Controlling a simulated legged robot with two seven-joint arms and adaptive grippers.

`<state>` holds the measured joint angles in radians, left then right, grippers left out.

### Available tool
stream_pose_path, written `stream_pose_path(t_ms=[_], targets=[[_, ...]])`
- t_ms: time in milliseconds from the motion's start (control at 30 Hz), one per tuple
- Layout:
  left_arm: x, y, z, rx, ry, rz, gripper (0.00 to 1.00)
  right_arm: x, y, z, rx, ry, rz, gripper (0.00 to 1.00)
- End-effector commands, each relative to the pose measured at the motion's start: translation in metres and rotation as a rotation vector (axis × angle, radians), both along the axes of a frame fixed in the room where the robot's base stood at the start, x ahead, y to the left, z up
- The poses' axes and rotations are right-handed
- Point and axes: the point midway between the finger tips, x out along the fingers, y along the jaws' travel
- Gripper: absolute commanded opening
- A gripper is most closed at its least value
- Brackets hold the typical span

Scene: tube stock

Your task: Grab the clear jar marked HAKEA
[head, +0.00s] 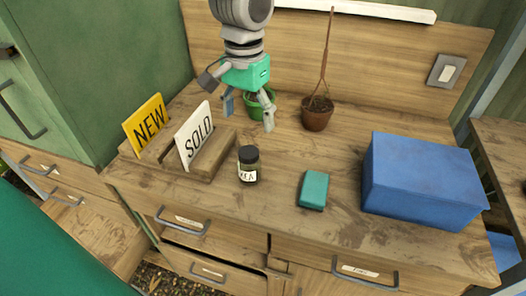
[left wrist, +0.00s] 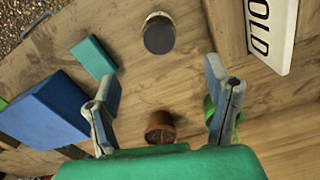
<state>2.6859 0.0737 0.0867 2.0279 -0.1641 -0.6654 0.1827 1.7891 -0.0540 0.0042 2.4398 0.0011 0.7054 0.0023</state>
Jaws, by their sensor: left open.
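A small clear jar (head: 249,173) with a dark lid and a white label stands upright on the wooden bench; the letters "KEA" show on the label. In the left wrist view the jar (left wrist: 159,33) is seen from above, lid toward me, beyond the fingertips. My left gripper (head: 248,115), with a green body and grey fingers, is open and empty. It hangs above the bench, behind the jar in the head view, and does not touch it. My right gripper is not in view.
A wooden holder (head: 205,165) with NEW and SOLD signs stands left of the jar. A teal block (head: 313,190) and a blue box (head: 420,180) are to its right. Bare bench surrounds the jar.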

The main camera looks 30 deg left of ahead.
Motion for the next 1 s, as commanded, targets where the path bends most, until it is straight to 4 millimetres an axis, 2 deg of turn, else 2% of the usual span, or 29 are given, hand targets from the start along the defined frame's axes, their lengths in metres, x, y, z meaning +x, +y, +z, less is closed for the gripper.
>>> stream_pose_path(t_ms=[400,667,900,1000], targets=[[0.001,-0.007,-0.071,0.008,0.005,-0.001,0.72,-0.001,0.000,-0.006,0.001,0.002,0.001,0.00],[0.000,-0.004,-0.091,0.004,0.004,0.000,0.72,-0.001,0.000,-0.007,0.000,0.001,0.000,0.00],[-0.001,-0.003,-0.127,0.002,0.005,0.000,0.72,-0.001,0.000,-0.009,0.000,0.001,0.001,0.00],[-0.001,-0.004,-0.135,0.002,0.004,0.001,0.72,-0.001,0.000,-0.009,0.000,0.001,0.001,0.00]])
